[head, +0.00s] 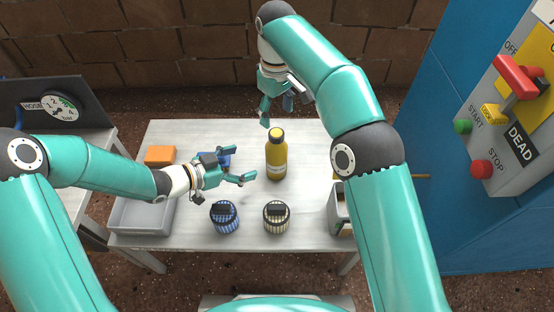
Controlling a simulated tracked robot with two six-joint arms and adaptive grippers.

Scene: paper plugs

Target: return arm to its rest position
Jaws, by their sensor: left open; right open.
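My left arm comes in from the left, and its gripper (243,164) is open and empty above the left part of the table, above and behind the blue canister. My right arm rises from the lower right and bends over at the top. Its gripper (275,108) hangs open and empty with fingers pointing down near the table's back edge, above and behind the yellow bottle (276,158). Nothing is held by either gripper.
The white table (180,135) holds an orange block (160,155), a blue item (225,158) partly hidden by my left gripper, a grey tray (140,217), a blue striped canister (225,217) and a cream striped canister (276,217). A blue cabinet with a control panel (480,140) stands right.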

